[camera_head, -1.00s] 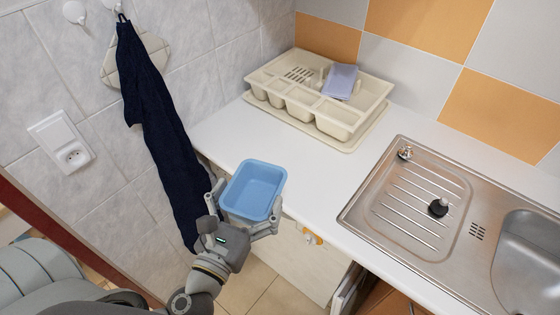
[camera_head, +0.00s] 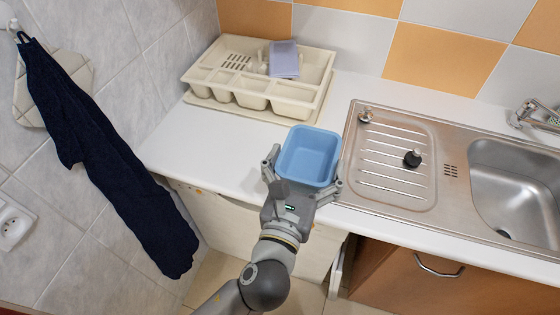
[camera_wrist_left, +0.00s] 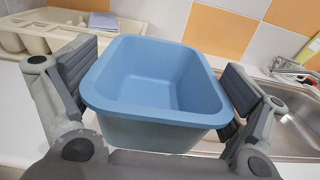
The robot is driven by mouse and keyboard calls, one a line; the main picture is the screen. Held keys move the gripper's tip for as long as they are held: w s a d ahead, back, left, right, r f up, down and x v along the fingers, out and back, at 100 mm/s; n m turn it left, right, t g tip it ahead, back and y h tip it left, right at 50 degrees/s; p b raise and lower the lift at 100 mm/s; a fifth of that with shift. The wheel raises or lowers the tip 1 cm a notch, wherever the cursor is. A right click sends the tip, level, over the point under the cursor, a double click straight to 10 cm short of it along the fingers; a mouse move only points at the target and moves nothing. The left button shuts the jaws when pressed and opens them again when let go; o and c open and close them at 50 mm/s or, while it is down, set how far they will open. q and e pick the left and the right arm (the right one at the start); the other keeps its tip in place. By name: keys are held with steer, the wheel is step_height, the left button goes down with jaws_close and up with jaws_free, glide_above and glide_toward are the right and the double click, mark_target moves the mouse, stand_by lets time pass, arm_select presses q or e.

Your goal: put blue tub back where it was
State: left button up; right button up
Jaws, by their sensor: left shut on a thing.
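The blue tub (camera_head: 309,156) is an empty rectangular container, held upright at the front part of the white counter, close to the sink's left edge. My left gripper (camera_head: 304,172) is shut on it, with one finger on each side. In the left wrist view the tub (camera_wrist_left: 155,85) fills the middle, with the gripper's pads (camera_wrist_left: 157,88) at its left and right walls. Whether its base touches the counter is hidden. My right gripper is not in view.
A cream dish rack (camera_head: 262,78) with a lilac cloth (camera_head: 284,58) stands at the back left. The steel sink (camera_head: 455,175) with a black plug (camera_head: 412,158) is on the right. A dark towel (camera_head: 100,140) hangs at left. The left counter (camera_head: 215,150) is clear.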

mark_target(287, 149)
arm_select(q)
steer(key=w+a+f, duration=0.1)
steer(key=w, duration=0.1)
steer(key=w+a+f, duration=0.1)
steer(key=w, duration=0.1)
steer(key=w+a+f, duration=0.1)
steer(key=w, duration=0.1)
steer(key=shift+w+a, duration=0.15)
steer(key=w+f, duration=0.1)
steer(key=w+a+f, duration=0.1)
steer(key=f, duration=0.1)
steer(key=w+f+b, duration=0.1)
steer(key=f, duration=0.1)
steer(key=shift+w+a+f, duration=0.1)
steer(key=shift+w+a, duration=0.15)
steer(key=shift+a, duration=0.05)
steer(key=shift+w+a+f+b, duration=0.15)
steer(key=shift+f+b, duration=0.15)
steer(key=shift+f, duration=0.65)
steer(key=shift+w+f+b, duration=0.15)
steer(key=shift+f+b, duration=0.1)
steer(key=shift+f, duration=0.65)
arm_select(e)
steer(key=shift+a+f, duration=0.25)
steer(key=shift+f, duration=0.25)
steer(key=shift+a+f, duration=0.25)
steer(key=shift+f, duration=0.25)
arm_select(q)
steer(key=shift+f, duration=0.2)
steer(key=o, duration=0.8)
